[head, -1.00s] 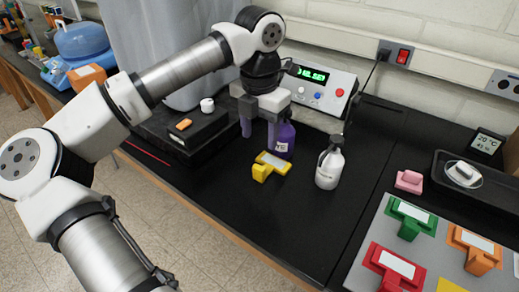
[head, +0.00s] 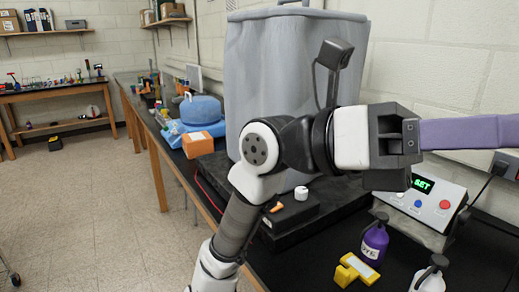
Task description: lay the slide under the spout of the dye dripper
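My gripper (head: 475,133) is raised at the right of the head view, turned sideways. One purple finger shows, reaching to the right; the other finger is not distinguishable, so I cannot tell its opening. Below it on the black bench stands a purple bottle (head: 375,241) with a label reading DYE. A yellow block (head: 355,269) with a pale strip on top lies in front of the bottle. The gripper is well above both and apart from them. I cannot make out a separate slide or a spout in this view.
A control box (head: 430,205) with a green display stands behind the bottle, partly hidden by my gripper. A white bottle (head: 430,277) is at the lower right. A large grey cover (head: 290,60) rises behind my arm. A blue jug (head: 200,108) and orange block (head: 197,145) are left.

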